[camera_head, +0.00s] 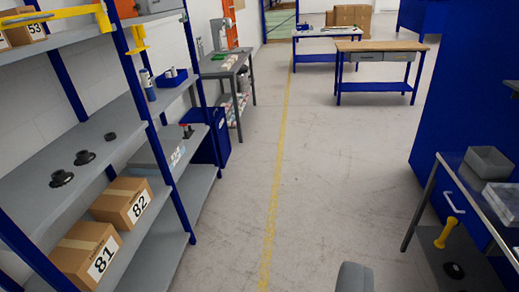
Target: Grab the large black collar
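Three black round pieces stand in a row on the middle board of the left shelving rack. The nearest black collar (62,179) looks widest, with a flat flange and a raised hub. A second black collar (85,157) sits just behind it with a similar shape. A third, smaller black piece (110,136) lies farther back. Perspective makes their true sizes hard to compare. No gripper fingers show; only a grey rounded part, which seems to be mine, enters at the bottom edge. None of the three pieces is being touched.
The grey shelf board (115,95) has blue uprights in front. Boxes 81 (88,255) and 82 (122,203) lie below. A blue bin (172,86) stands farther along. A metal table (480,190) stands right. The concrete aisle (320,170) between is clear.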

